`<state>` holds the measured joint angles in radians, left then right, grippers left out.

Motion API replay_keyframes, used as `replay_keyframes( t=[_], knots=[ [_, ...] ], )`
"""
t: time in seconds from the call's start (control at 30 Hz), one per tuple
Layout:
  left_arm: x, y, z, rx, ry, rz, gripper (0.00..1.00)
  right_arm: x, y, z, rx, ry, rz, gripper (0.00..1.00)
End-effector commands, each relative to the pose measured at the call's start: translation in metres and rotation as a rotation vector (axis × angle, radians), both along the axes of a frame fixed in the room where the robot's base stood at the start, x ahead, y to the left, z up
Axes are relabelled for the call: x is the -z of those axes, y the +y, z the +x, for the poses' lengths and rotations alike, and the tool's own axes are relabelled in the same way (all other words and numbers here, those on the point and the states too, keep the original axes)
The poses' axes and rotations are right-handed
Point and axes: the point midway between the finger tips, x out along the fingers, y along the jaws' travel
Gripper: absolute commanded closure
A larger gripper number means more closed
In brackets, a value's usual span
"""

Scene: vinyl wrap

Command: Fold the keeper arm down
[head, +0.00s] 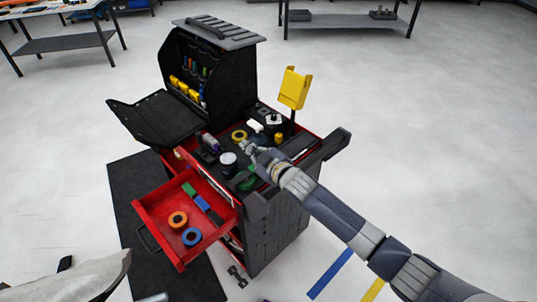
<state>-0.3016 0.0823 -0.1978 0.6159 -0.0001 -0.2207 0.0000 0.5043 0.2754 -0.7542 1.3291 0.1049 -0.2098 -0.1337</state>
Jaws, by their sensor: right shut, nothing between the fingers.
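My right gripper (246,147) reaches in from the right over the top of the red and black tool cart (277,215). Its fingers are shut and empty, above the items in the top tray and close to a yellow tape roll (239,135). I cannot make out a keeper arm for certain. A yellow holder (295,88) stands upright on a dark post at the cart's back right corner, apart from my gripper.
A red drawer (153,209) is open at front left, holding orange (178,219) and blue (191,236) rolls. The black panel (155,115) hangs open at left. Floor to the right is mostly clear.

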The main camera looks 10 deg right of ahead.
Motion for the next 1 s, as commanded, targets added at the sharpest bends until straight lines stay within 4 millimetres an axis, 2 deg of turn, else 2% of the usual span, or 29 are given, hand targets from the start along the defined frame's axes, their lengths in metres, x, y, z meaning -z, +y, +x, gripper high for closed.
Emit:
replay_keyframes(
  t=[0.17, 0.6, 0.8, 1.0],
  knots=[
    [0.005, -0.013, 0.001, 0.003, -0.003, -0.016, 0.21, -0.003, -0.015, -0.021, -0.001, 0.002, -0.001, 1.00],
    [0.017, -0.002, 0.004, 0.001, -0.006, -0.003, 0.21, -0.018, -0.051, -0.066, -0.001, 0.001, -0.001, 1.00],
    [0.019, -0.001, 0.004, -0.001, -0.008, -0.003, 0.21, -0.023, -0.058, -0.076, -0.001, 0.001, 0.001, 1.00],
    [0.019, -0.002, 0.004, -0.001, -0.008, -0.003, 0.21, -0.024, -0.059, -0.078, -0.001, 0.001, 0.001, 1.00]
  ],
)
